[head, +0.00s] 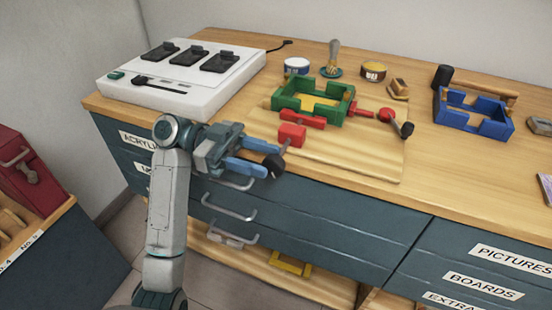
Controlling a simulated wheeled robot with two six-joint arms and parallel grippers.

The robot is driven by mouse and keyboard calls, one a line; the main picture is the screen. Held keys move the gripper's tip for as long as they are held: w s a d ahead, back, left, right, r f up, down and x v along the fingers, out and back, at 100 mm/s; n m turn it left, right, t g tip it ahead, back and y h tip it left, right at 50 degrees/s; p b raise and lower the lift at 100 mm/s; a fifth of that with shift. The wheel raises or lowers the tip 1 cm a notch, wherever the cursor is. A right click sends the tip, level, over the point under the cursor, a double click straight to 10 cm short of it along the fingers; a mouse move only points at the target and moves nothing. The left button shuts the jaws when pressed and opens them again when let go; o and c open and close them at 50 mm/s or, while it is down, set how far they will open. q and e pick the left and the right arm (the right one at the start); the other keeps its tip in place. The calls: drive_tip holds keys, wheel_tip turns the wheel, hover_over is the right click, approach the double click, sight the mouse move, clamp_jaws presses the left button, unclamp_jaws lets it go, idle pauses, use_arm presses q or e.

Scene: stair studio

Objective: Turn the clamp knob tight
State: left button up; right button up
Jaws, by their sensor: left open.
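A red clamp block (292,135) stands at the front of a wooden work board (350,150), by a green frame (345,106). A dark round clamp knob (274,166) shows in front of the block, below a short red rod. My left gripper (265,160) is open, with its blue fingers pointing right and their tips at this knob. I cannot tell whether they touch it. A second dark knob (407,130) sits at the right of the board, beyond a red clamp part (386,114). My right gripper is not in view.
A white switch console (185,85) stands at the back left of the bench. Tins, a brush (333,60) and a small block stand behind the frame. A blue frame (475,112) with a mallet lies to the right. Drawer handles stick out below the bench edge.

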sight(275, 163)
use_arm(q)
drive_tip(key=shift+x, duration=1.65)
drive_tip(key=shift+c, duration=0.4)
drive_tip(key=shift+w+f, duration=0.1)
drive_tip(key=shift+f, duration=0.05)
drive_tip(key=c, duration=0.7)
